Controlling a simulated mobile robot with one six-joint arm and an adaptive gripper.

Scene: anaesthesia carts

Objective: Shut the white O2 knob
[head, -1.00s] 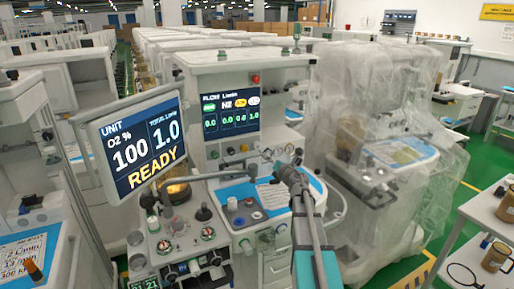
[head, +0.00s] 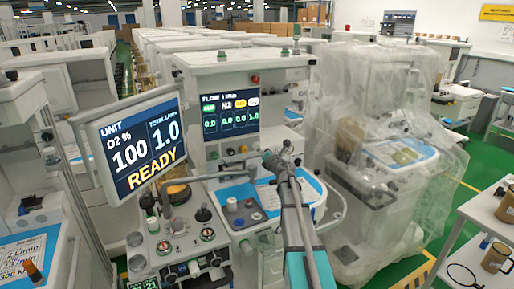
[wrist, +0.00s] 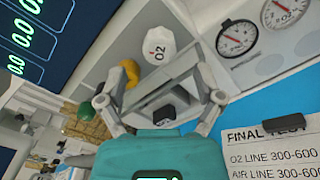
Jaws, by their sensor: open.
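The white O2 knob (wrist: 160,46) shows in the wrist view, its face marked "O2", on a light panel of the machine. My gripper (wrist: 165,78) is open, with its fingers spread just below the knob in that view. The knob appears just beyond the fingertips, and I see no clear contact. In the head view my gripper (head: 277,158) is at the front panel below the flow screen. There it and the arm hide part of the knob row, and I cannot single out the white knob.
A yellow knob (wrist: 130,73) and a green knob (wrist: 87,110) lie left of the white one. Pressure gauges (wrist: 262,28) are to its right. The READY monitor (head: 138,145) stands left of my arm. A plastic-draped machine (head: 375,150) stands close on the right.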

